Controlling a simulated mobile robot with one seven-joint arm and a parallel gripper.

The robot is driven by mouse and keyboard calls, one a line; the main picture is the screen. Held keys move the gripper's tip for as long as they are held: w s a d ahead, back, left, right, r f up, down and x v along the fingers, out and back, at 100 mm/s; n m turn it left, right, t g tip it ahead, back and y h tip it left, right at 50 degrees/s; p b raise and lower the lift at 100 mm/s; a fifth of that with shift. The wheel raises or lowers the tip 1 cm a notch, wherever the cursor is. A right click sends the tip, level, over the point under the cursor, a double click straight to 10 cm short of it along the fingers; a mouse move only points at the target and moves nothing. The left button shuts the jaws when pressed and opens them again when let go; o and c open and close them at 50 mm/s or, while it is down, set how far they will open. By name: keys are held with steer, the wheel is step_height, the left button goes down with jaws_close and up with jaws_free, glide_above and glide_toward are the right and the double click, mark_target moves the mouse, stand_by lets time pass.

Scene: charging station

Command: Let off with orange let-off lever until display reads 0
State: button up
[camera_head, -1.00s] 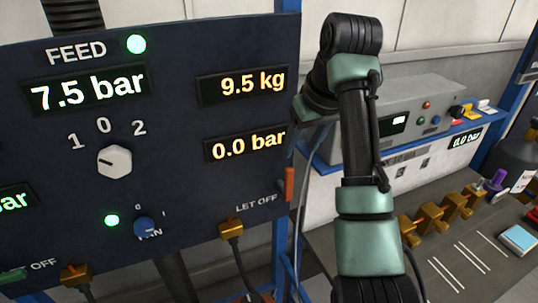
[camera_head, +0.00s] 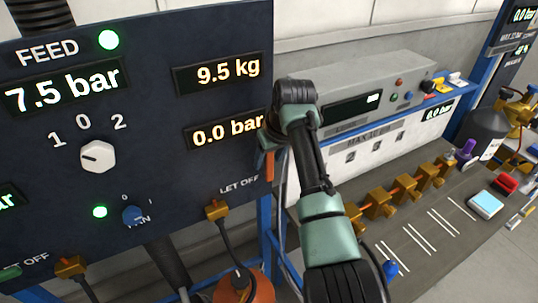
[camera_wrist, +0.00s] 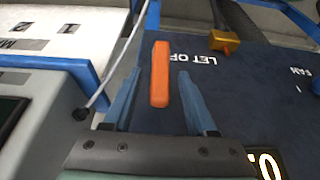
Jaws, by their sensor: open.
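The orange let-off lever (camera_wrist: 160,74) sits on the edge of the dark panel (camera_wrist: 250,80), beside the words LET OFF. In the wrist view it stands between the two blue-grey fingers of my gripper (camera_wrist: 152,95), which are open with a gap on each side. In the head view a short piece of the lever (camera_head: 269,165) shows below my wrist, and the fingers are hidden. The display (camera_head: 228,131) on the panel reads 0.0 bar. The display above it (camera_head: 220,73) reads 9.5 kg.
A feed display (camera_head: 66,88) reads 7.5 bar above a white knob (camera_head: 98,157). A brass fitting with a hose (camera_head: 217,210) is below LET OFF. A grey instrument box (camera_head: 365,105) and a bench with several brass valves (camera_head: 400,195) are to the right.

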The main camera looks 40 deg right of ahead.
jaws_close()
stand_by(0.3)
stand_by(1.1)
